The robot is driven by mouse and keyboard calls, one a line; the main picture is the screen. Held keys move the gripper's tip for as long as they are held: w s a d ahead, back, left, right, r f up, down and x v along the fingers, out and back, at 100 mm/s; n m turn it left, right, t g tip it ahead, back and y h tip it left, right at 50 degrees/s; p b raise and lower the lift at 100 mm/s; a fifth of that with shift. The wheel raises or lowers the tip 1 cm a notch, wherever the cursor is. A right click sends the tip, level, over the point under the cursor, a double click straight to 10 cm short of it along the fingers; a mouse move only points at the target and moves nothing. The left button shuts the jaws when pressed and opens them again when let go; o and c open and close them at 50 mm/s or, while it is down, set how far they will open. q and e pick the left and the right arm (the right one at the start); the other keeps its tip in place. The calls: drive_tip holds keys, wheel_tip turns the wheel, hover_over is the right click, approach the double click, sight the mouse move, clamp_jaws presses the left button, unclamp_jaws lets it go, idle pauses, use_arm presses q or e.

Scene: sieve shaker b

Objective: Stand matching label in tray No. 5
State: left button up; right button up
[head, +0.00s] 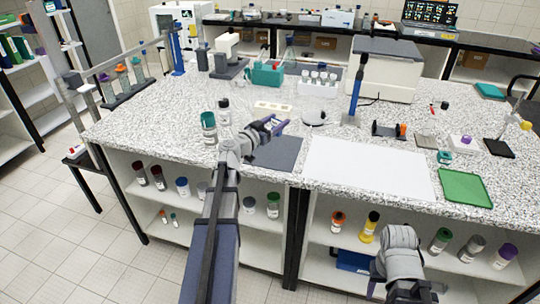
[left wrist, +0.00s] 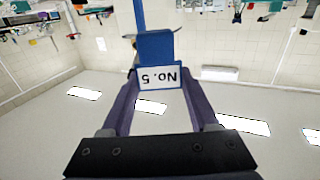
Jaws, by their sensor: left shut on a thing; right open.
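My left gripper (head: 273,125) is above the dark grey mat on the bench. In the left wrist view, its fingers (left wrist: 168,88) are shut on a blue block with a white label reading "No. 5" (left wrist: 160,77), upside down in that picture. The held label is too small to make out in the head view. My right gripper (head: 411,291) is low at the bottom edge, in front of the shelves, open and partly cut off. A green tray (head: 465,188) lies at the bench's right front. I cannot read a number on any tray.
The dark grey mat (head: 277,153) and a large white mat (head: 368,168) lie along the front. A teal-capped jar (head: 209,128) stands left of my left gripper.

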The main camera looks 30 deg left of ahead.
use_arm(q)
drive_tip(key=shift+w+d+f, duration=0.15)
drive_tip(key=shift+d+f, duration=0.25)
drive_tip(key=shift+f, duration=0.4)
drive_tip(key=shift+r, duration=0.1)
wheel_tip(320, 180, down, 10)
drive_tip(key=b, duration=1)
drive_tip(key=shift+r, duration=0.1)
use_arm(e)
wheel_tip(320, 180, down, 11)
drive_tip(key=shift+f, duration=0.1)
drive_tip(key=shift+f, duration=0.1)
use_arm(q)
drive_tip(key=o, duration=1.3)
